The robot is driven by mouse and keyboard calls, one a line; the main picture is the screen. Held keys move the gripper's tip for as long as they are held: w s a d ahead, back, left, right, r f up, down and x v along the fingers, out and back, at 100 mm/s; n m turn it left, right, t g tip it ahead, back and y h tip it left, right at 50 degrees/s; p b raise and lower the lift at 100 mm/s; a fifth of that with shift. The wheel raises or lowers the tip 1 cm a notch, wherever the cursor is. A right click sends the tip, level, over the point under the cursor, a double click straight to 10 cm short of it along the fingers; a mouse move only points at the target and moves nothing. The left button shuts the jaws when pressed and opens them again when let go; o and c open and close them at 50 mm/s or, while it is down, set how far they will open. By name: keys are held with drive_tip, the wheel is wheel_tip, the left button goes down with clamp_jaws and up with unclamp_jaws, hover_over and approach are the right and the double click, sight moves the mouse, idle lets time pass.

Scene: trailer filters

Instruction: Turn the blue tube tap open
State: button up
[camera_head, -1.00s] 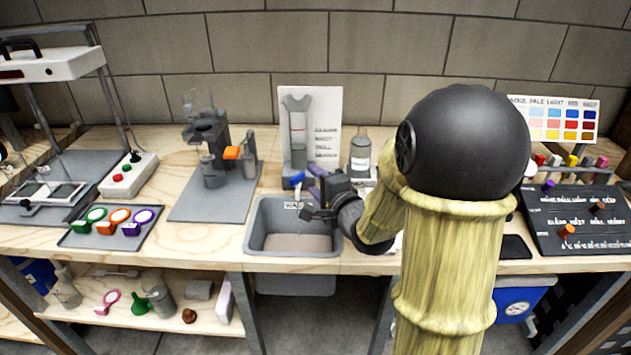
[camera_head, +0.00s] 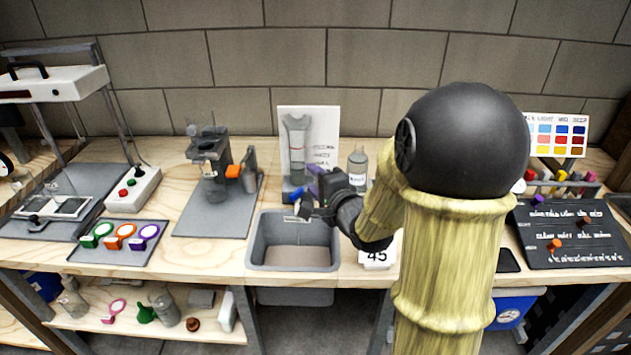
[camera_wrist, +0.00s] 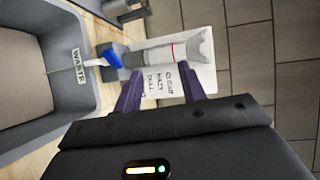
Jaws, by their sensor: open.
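The blue tap (camera_head: 297,193) sits low on the clear tube (camera_head: 297,150), which stands upright before a white card (camera_head: 325,135) behind the sink. In the wrist view the blue tap (camera_wrist: 114,60) lies left of my fingertips, beside a pale spout, and the tube with its red line (camera_wrist: 170,51) lies beyond them. My gripper (camera_head: 312,188) is at the sink's back edge, close to the tap and to its right. In the wrist view its purple fingers (camera_wrist: 161,76) are apart with nothing held. I cannot tell whether a finger touches the tap.
The grey sink (camera_head: 258,252), labelled WASTE (camera_wrist: 77,66), is below the tap. A labelled bottle (camera_head: 358,170) stands right of the card. A card marked 45 (camera_head: 377,256) lies under my arm. A stand (camera_head: 210,165) with an orange part is at left.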

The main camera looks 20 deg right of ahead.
drive_tip(key=shift+f, duration=0.1)
drive_tip(key=shift+c, duration=0.2)
drive_tip(key=shift+c, duration=0.7)
drive_tip(key=s+f+n+g+h, duration=0.1)
drive_tip(key=s+f+n+g, duration=0.2)
drive_tip(key=s, duration=0.1)
drive_tip(key=s+f+n+g+h, duration=0.1)
drive_tip(key=s+f+n+g, duration=0.2)
drive_tip(key=s+f+n, duration=0.1)
drive_tip(key=s+f+n+g+h, duration=0.1)
drive_tip(key=s+f+n+g, duration=0.2)
drive_tip(key=s, duration=0.1)
drive_tip(key=shift+a+f+n+h, duration=0.2)
drive_tip(key=shift+a+n+h, duration=0.15)
drive_tip(key=shift+n+h, duration=0.05)
drive_tip(key=s+a+f+n+g, duration=0.2)
drive_tip(key=s+n+g, duration=0.2)
drive_tip(key=s, duration=0.4)
drive_tip(key=shift+s+n, duration=0.35)
drive_tip(key=shift+n, duration=0.15)
drive_tip(key=shift+a, duration=0.1)
